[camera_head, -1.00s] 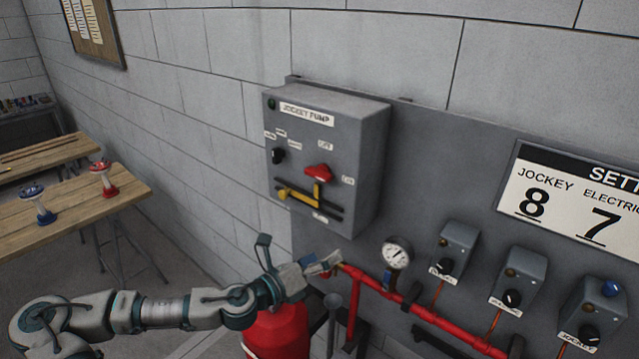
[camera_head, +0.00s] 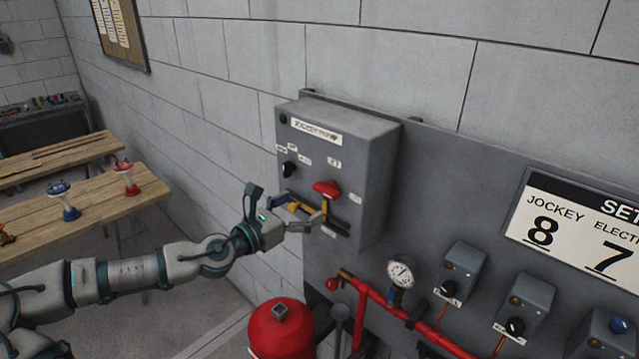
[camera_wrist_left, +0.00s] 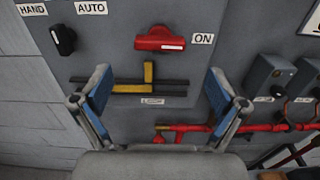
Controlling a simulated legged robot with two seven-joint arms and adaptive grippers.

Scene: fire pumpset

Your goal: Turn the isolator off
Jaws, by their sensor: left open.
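The grey jockey pump box (camera_head: 363,150) hangs on the wall panel. Its red isolator handle (camera_head: 327,188) lies roughly level, beside the ON label in the left wrist view (camera_wrist_left: 160,39). A yellow L-shaped lever (camera_wrist_left: 148,77) stands below the red handle on a dark slot; in the head view my gripper partly covers it. A black selector knob (camera_head: 289,169) is at the box's left. My left gripper (camera_head: 297,212) is open in front of the box's lower part. Its two fingers spread either side of the yellow lever in the left wrist view (camera_wrist_left: 157,97), with nothing between them seen gripped. My right gripper is not in view.
A gauge (camera_head: 400,273) and red pipes (camera_head: 375,300) are below right of the box. Small switch boxes (camera_head: 459,272) stand further right. A red tank (camera_head: 281,329) is below my arm. Wooden benches (camera_head: 100,215) are at the left.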

